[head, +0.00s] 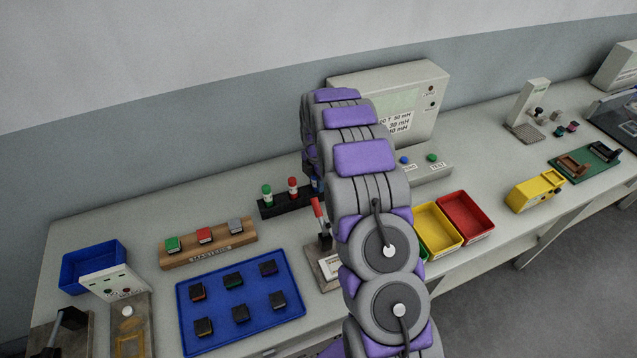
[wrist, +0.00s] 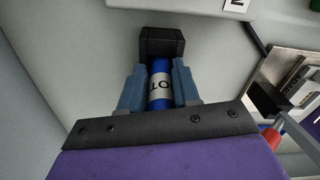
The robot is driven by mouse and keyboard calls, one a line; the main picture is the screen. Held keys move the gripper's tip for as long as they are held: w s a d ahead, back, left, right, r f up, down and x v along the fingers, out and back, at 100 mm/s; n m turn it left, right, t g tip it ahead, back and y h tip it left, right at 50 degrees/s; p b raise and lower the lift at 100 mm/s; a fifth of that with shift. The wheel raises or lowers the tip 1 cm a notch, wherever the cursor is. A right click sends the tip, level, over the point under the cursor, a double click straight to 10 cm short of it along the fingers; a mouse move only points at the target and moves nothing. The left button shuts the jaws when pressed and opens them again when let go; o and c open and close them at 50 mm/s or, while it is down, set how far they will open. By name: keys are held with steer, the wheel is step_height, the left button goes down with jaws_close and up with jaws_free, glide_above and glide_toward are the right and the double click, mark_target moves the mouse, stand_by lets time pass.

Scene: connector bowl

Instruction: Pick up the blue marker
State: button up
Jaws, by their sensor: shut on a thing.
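The blue marker (wrist: 160,98) with a white label stands between the two blue-grey fingers of my gripper (wrist: 160,76) in the wrist view. My gripper is shut on it. A black block (wrist: 161,42), which looks like the end of the marker rack, lies just beyond the marker; whether the marker still sits in it I cannot tell. In the head view a sliver of blue (head: 316,185) shows at the right end of the black rack (head: 270,208), beside my arm. My arm hides the gripper there.
The rack also holds a green marker (head: 267,195) and a red marker (head: 293,187). A red-handled lever (head: 318,212) stands close in front. A large beige meter (head: 425,92) stands behind my arm. A blue tray (head: 240,325) and a wooden block holder (head: 209,244) lie to the left.

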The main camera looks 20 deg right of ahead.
steer(key=shift+a, duration=0.5)
jaws_close()
steer(key=shift+d, duration=0.15)
steer(key=shift+d+r, duration=0.1)
steer(key=shift+d, duration=0.2)
step_height(320, 180, up, 10)
steer(key=shift+f+p, duration=0.1)
steer(key=shift+p, duration=0.8)
steer(key=shift+w, duration=0.1)
